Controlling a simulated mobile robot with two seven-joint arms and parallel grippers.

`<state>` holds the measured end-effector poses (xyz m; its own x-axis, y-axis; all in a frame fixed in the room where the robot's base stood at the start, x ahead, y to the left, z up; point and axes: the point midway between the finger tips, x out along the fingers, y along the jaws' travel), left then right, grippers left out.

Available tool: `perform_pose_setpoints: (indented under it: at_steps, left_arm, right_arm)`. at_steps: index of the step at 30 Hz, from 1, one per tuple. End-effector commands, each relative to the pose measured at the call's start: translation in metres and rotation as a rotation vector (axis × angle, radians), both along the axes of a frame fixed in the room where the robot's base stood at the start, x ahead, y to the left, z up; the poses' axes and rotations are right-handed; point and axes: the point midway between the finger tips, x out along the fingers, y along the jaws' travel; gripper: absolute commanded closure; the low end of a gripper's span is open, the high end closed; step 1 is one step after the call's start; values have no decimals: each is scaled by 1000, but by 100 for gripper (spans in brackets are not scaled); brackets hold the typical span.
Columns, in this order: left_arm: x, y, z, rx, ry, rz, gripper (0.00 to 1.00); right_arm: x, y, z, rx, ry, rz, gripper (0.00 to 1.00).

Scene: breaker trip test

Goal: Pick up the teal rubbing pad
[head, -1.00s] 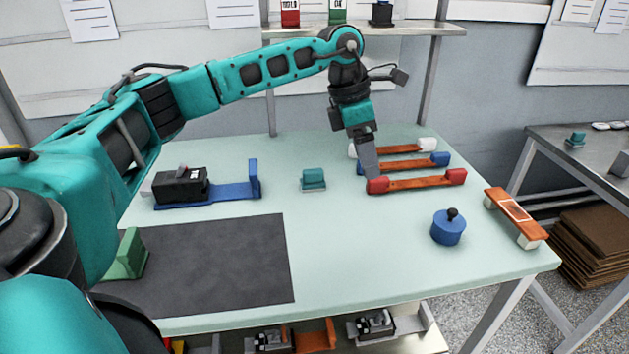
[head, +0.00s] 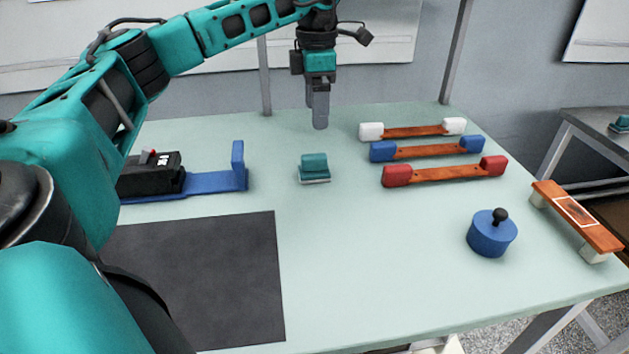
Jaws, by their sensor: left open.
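The teal rubbing pad (head: 314,166) is a small block with a pale underside. It sits on the pale green table, a little left of the orange bars. My left gripper (head: 319,122) points down above the table, just behind and above the pad in the picture. Its jaws are open and hold nothing; it does not touch the pad. My right gripper is not in view. Another teal pad (head: 621,124) shows on the side bench at the right edge.
Orange bars with white, blue and red (head: 444,174) ends lie right of the pad. A blue lidded pot (head: 491,233) and an orange bridge (head: 577,219) stand farther right. A black device (head: 150,175) on a blue bracket (head: 215,184) and a dark mat (head: 215,280) are left. The table's middle front is clear.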

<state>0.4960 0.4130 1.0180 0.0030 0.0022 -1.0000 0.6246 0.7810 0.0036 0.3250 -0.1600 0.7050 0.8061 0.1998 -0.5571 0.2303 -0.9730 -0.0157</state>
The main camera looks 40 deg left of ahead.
Motion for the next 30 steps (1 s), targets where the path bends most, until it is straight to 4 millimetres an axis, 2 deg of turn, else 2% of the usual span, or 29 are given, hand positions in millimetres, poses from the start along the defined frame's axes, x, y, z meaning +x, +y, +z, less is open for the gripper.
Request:
perform_pose_setpoints:
  at_steps: [3, 12, 20, 27, 30]
  left_arm:
    - [0, 0, -14, 0, 2, 0, 21]
    - [-1, 0, -67, 0, 4, 1, 21]
    - [-1, -1, -88, 1, 3, 0, 21]
    - [-3, -6, -123, 1, 3, 0, 21]
    - [-3, -6, -131, 0, 1, 1, 21]
  right_arm:
    - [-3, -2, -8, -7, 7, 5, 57]
    - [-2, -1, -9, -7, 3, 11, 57]
    - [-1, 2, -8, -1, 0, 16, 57]
    - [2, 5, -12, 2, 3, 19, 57]
    - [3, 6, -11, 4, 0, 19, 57]
